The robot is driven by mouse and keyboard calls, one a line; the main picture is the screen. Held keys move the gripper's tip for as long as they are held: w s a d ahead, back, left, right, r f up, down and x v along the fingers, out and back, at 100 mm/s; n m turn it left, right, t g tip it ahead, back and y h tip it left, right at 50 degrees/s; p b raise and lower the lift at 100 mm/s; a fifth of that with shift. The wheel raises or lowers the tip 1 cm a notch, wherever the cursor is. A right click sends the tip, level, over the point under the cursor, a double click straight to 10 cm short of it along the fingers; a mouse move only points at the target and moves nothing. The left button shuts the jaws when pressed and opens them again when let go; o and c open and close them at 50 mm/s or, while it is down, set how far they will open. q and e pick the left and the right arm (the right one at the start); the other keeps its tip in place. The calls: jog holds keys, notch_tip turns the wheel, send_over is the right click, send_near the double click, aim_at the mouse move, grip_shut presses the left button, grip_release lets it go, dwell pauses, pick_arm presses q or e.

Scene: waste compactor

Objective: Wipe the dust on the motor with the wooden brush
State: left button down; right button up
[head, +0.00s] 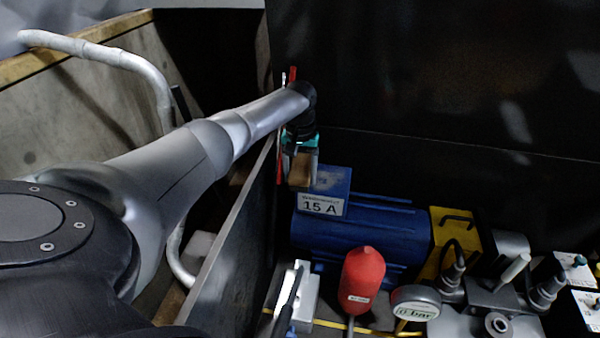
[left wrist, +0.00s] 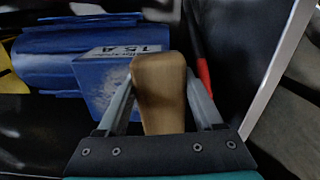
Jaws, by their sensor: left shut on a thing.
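The blue motor (head: 360,228) lies below the tip of my left arm in the head view, with a box on top labelled 15 A (head: 321,206). The motor also shows at the upper left of the left wrist view (left wrist: 60,55). Pale dust shows on the box (left wrist: 117,80). My left gripper (head: 301,172) is shut on the wooden brush (left wrist: 160,95), whose tan wood shows between the fingers. It is close to the box's upper left corner in the head view. The bristles are hidden, and I cannot tell whether they touch the box. My right gripper is not in view.
A dark panel edge (head: 232,240) stands just left of the motor. A tall black wall (head: 400,80) rises behind it. A red cylinder (head: 362,280), a bar gauge (head: 415,303), a yellow block (head: 455,235) and several fittings crowd the front and right. A bent pipe (head: 110,55) is at upper left.

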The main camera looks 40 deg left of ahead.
aim_at(331, 191)
pick_arm(q)
jog(key=shift+f, duration=0.3)
jog(key=shift+w+d+r+p, duration=0.15)
jog(key=shift+w+d, duration=0.15)
jog(key=shift+d, duration=0.25)
jog(key=shift+w+d+f+p, duration=0.15)
jog(key=shift+w+d, duration=0.1)
jog(key=shift+d, duration=0.3)
jog(key=shift+w+d+r, duration=0.15)
jog(key=shift+w+d, duration=0.3)
jog(key=shift+d, duration=0.3)
jog(key=shift+w+d+f, duration=0.1)
jog(key=shift+w+d, duration=0.2)
jog(key=shift+d, duration=0.3)
jog(key=shift+w+d+f, duration=0.1)
jog(key=shift+w+d, duration=0.25)
jog(key=shift+d, duration=0.25)
jog(key=shift+w+d, duration=0.3)
jog(key=shift+d, duration=0.3)
